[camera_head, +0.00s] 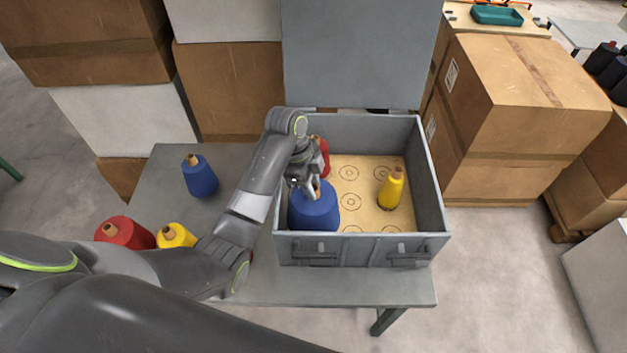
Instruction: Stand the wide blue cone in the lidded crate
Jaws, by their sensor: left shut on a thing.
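The wide blue cone (315,212) is upright inside the lidded crate (433,190), at its front left. My left gripper (312,192) is shut on the top of this cone, from above. I cannot tell whether the cone's base touches the crate floor. The crate's grey lid (352,55) stands open at the back. The wooden floor of the crate has ring marks. A yellow cone (391,188) stands in the crate at the right. A red cone (323,156) is at the back left of the crate, partly hidden by my left arm. My right gripper is not in view.
The grey table (165,168) holds a narrower blue cone (200,177), a red cone (124,233) and a yellow cone (176,236) left of the crate. Cardboard boxes (510,110) stand behind and to the right. The table's front right is clear.

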